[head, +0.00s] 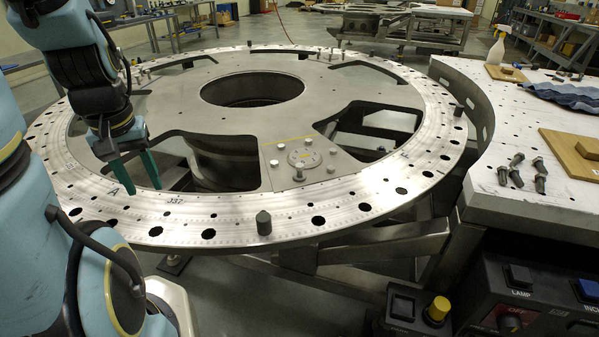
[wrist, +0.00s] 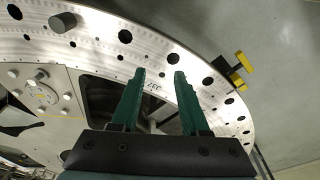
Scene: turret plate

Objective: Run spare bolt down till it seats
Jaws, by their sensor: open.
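A large steel turret plate (head: 385,195) has a ring of holes near its rim. A dark hex bolt (head: 263,222) stands upright at the front rim; it also shows in the wrist view (wrist: 63,22). Another dark bolt (head: 458,110) stands at the right rim. Several loose bolts (head: 539,176) are on the white bench at right. I cannot tell which is the spare bolt. My gripper (head: 143,190) has its green fingers apart and empty, above the left front of the ring; in the wrist view its fingers (wrist: 159,74) point toward the rim, away from the bolts.
A bolted cover plate (head: 320,177) with a round hub lies inside the ring. Large cutouts open the plate beside it. The white bench (head: 489,215) stands close at right, with a wooden block, cloth and spray bottle. A control box (head: 505,300) is at front right.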

